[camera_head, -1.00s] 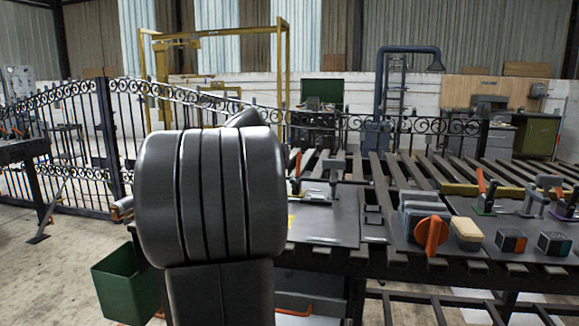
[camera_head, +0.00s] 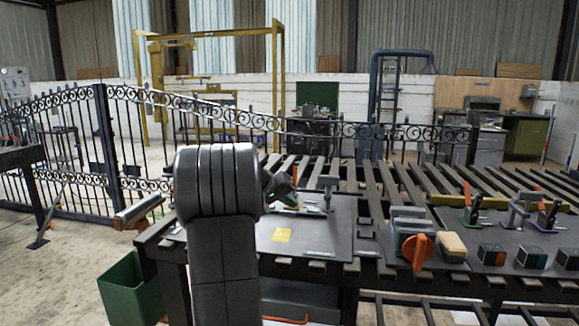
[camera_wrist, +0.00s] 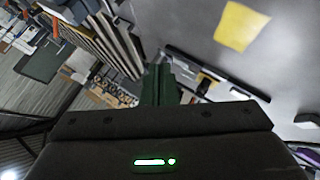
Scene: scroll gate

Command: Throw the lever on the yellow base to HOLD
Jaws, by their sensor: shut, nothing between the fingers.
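My gripper (camera_head: 279,187) has dark green fingers. In the head view it is just right of my upper arm, over the left grey plate (camera_head: 318,235). It is shut and empty; the fingers also show in the wrist view (camera_wrist: 160,86). A lever with an orange handle (camera_head: 295,174) stands just behind the gripper, partly hidden by it. Its base is hard to make out, so I cannot be sure of its colour or of any contact. A flat yellow square (camera_head: 282,235) lies on the plate nearer me and shows in the wrist view (camera_wrist: 241,25). I cannot read a HOLD mark.
A grey clamp-like post (camera_head: 327,190) stands right of that lever. A green bin (camera_head: 130,290) stands lower left.

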